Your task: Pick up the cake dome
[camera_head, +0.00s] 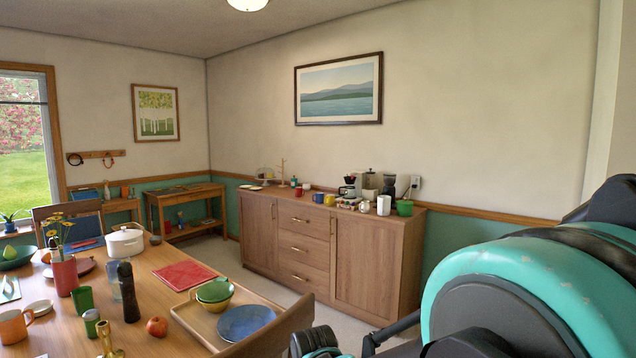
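A clear, dome-shaped thing that looks like the cake dome (265,173) stands at the far left end of the wooden sideboard (353,248), against the wall. It is small and faint in this view, so its knob and base are hard to make out. My teal and black arm fills the lower right of the picture, well apart from the dome. Dark parts of my arm's end show at the bottom edge, cut off by the frame. The fingertips cannot be made out, and nothing held is visible.
A dining table (160,262) with dishes, a tray (183,318) and a pepper mill (128,292) fills the lower left. A chair back (275,330) stands at its near edge. Mugs and a coffee maker (350,187) crowd the sideboard's right half. Floor shows between table and sideboard.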

